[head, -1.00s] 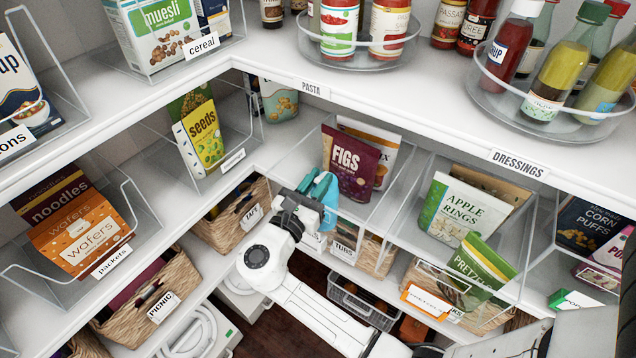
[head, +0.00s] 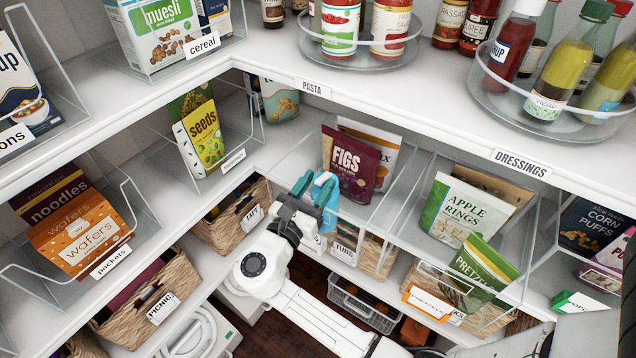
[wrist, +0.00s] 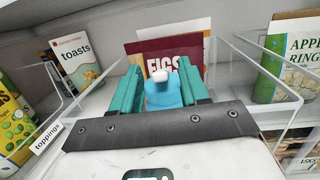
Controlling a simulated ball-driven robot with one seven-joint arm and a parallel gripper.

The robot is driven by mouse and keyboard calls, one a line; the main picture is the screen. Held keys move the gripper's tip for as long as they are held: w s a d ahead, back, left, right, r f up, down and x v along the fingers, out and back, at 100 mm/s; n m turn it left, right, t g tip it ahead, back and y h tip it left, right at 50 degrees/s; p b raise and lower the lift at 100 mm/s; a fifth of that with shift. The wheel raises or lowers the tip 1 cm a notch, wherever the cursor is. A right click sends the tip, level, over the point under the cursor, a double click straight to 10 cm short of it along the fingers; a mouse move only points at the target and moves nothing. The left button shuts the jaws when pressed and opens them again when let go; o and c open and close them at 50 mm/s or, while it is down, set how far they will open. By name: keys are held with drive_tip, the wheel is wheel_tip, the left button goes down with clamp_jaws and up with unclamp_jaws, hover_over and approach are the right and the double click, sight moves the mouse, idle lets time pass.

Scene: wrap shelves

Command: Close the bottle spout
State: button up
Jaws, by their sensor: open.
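A light blue bottle (wrist: 163,96) with a white spout (wrist: 160,75) on top shows between my fingers in the wrist view. It stands in front of the maroon figs pouch, and its lower part is hidden by my gripper. In the head view the blue bottle (head: 329,212) is partly covered by my fingers. My gripper (wrist: 163,85) is open, with one teal finger on each side of the bottle. I cannot tell whether the fingers touch it. The gripper also shows in the head view (head: 312,187).
The figs pouch (head: 350,165) stands in a clear bin just behind. Clear bin walls (wrist: 255,80) rise on both sides. The upper shelf edge (head: 420,125) runs above, with bottles on a turntable (head: 500,105). Wicker baskets (head: 235,215) sit below.

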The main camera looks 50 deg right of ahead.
drive_tip(key=s+a+f+b, duration=0.1)
drive_tip(key=a+b, duration=0.1)
drive_tip(key=a, duration=0.7)
drive_tip(key=shift+a+f, duration=0.2)
drive_tip(key=shift+a, duration=0.15)
drive_tip(key=shift+y, duration=0.8)
drive_tip(key=d+p, duration=0.1)
drive_tip(key=d, duration=0.2)
drive_tip(key=d+r+p, duration=0.1)
drive_tip(key=d+p, duration=0.1)
drive_tip(key=d, duration=0.2)
drive_tip(key=w+d+r+p, duration=0.1)
drive_tip(key=d+p, duration=0.1)
drive_tip(key=d, duration=0.1)
drive_tip(key=shift+w+d, duration=0.1)
drive_tip(key=shift+d, duration=0.25)
clamp_jaws()
